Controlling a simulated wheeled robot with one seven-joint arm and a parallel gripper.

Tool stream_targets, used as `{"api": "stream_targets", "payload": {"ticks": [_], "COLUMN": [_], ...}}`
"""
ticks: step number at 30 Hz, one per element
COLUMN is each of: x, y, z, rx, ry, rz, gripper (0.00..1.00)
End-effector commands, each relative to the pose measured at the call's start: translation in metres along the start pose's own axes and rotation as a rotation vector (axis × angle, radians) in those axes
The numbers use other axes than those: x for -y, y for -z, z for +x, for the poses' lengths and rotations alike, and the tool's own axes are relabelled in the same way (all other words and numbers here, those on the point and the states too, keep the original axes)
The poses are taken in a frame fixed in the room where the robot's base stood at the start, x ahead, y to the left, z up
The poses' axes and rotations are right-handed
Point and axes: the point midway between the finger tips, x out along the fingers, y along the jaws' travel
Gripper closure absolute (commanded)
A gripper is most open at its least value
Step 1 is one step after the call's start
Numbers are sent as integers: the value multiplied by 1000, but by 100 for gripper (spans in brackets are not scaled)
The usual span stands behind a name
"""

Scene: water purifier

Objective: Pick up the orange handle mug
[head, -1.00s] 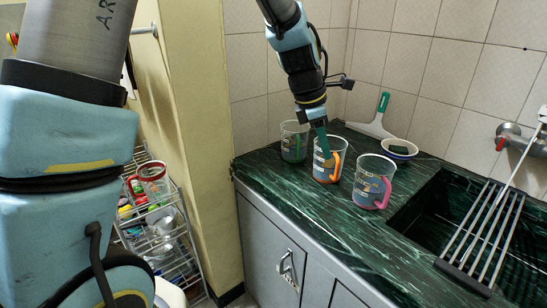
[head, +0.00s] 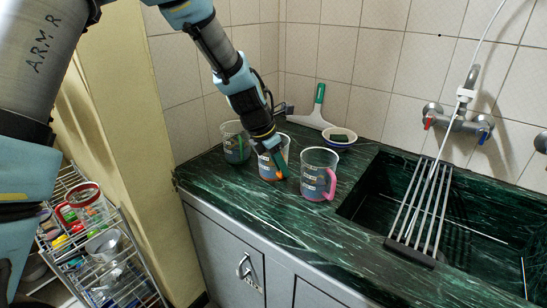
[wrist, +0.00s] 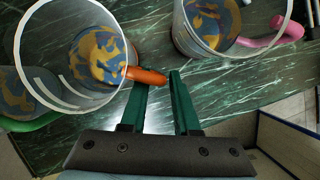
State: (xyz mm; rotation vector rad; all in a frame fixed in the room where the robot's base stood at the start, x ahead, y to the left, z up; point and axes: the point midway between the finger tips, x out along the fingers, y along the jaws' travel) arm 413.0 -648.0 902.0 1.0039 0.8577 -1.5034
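The orange handle mug (head: 265,166) stands upright on the counter, a clear cup between two others, partly hidden behind my gripper (head: 281,171) in the head view. In the wrist view the mug (wrist: 97,58) is at upper left, and its orange handle (wrist: 146,75) points right. My gripper (wrist: 157,82) has its two green fingers apart. The handle's end lies at the fingertips, overlapping the left finger and reaching into the gap. The right finger is just beyond the handle's end. Nothing is gripped.
A pink-handled mug (head: 319,172) stands close on the right and a green-handled mug (head: 235,142) on the left. A bowl (head: 339,137) and squeegee (head: 314,112) are behind. The sink with a metal rack (head: 419,210) is to the right. The counter front is clear.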

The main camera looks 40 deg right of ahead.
Motion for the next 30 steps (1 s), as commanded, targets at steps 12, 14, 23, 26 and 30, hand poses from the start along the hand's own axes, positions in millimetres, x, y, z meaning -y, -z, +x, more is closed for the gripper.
{"api": "stream_targets", "payload": {"ticks": [12, 14, 23, 26, 30], "x": [0, 0, 0, 0, 0], "y": [0, 0, 0, 0, 0], "z": [20, 20, 20, 20, 20], "rx": [0, 0, 0, 0, 0], "ry": [0, 0, 0, 0, 0], "rz": [1, 1, 1, 1, 1], "gripper": [70, 73, 100, 100, 100]}}
